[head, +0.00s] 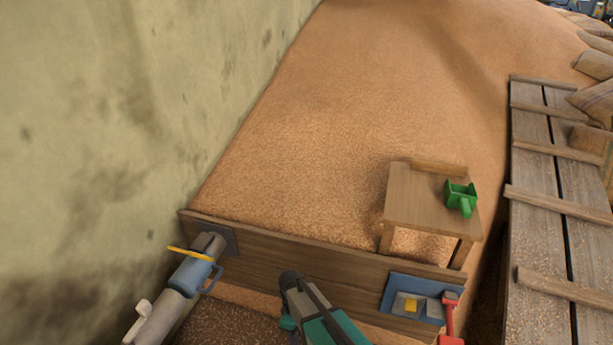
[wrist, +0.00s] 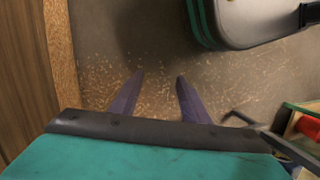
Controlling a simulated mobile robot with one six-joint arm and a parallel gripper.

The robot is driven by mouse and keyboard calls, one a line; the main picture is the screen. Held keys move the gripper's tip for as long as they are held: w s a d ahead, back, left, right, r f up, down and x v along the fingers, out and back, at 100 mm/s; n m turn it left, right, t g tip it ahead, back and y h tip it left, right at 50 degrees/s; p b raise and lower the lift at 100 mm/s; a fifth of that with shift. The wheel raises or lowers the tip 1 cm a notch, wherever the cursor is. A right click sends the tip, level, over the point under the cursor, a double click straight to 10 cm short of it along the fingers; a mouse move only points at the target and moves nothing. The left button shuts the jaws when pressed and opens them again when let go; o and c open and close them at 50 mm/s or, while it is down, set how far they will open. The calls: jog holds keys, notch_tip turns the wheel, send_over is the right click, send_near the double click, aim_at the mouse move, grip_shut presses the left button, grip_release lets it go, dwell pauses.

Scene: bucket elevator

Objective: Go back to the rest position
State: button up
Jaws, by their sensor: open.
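My gripper (wrist: 157,84) shows in the wrist view as two dark purple fingers spread apart. Nothing is between them. They hang over a brown floor with scattered grains. In the head view a teal and dark part of my arm shows at the bottom middle, in front of the plank wall. The fingers cannot be made out in that view.
A plank wall (head: 275,258) holds back a large grain heap (head: 350,110). A pipe with a blue collar (head: 192,277) stands left. A blue panel (head: 397,287) and red lever (head: 449,315) are right. A wooden stand (head: 415,206) bears a green scoop (head: 460,197). A plank walkway (head: 535,225) runs right.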

jog(key=s+d+f+m+g, duration=0.1)
jog(key=s+d+f+m, duration=0.2)
jog(key=s+d+m, duration=0.3)
jog(key=s+d+f+m+g+y, duration=0.1)
jog(key=s+d+f+m, duration=0.2)
jog(key=s+d+m, duration=0.4)
jog(key=s+d, duration=0.6)
jog(key=s, duration=0.3)
jog(key=shift+d, duration=0.15)
jog(key=shift+c, duration=1.4)
jog(key=shift+s, duration=0.15)
